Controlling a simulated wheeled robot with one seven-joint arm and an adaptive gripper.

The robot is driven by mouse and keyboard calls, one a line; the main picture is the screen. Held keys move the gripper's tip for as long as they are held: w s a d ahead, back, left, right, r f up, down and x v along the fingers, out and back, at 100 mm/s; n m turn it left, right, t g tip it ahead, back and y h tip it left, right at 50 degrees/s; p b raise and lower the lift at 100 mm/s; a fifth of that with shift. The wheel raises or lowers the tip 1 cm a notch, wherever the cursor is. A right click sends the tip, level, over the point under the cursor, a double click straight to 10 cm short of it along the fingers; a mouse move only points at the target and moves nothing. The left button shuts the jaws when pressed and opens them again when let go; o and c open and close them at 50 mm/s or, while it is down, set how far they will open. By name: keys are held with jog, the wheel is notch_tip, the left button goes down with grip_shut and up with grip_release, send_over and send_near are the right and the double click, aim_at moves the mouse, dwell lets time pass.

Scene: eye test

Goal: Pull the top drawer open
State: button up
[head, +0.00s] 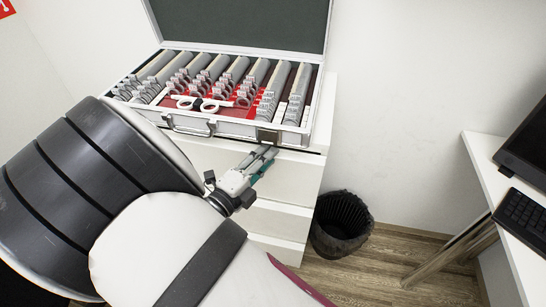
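The white drawer cabinet shows in the head view under an open case. Its top drawer (295,178) has a plain white front that looks flush with the drawer fronts below, so it appears closed. My gripper (267,153) is in front of the upper part of this drawer front, just below the case's front edge. Its two narrow fingers lie close together, and I cannot tell whether a gap is between them or whether they touch the drawer. I see no handle. My arm hides the left part of the drawer fronts.
The open lens case (236,124) stands on the cabinet, close above my gripper. A black bin (341,224) stands on the floor right of the cabinet. A white desk (487,180) with a keyboard (522,218) and dark monitor is at the right. Some floor between is free.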

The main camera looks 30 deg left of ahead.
grip_shut()
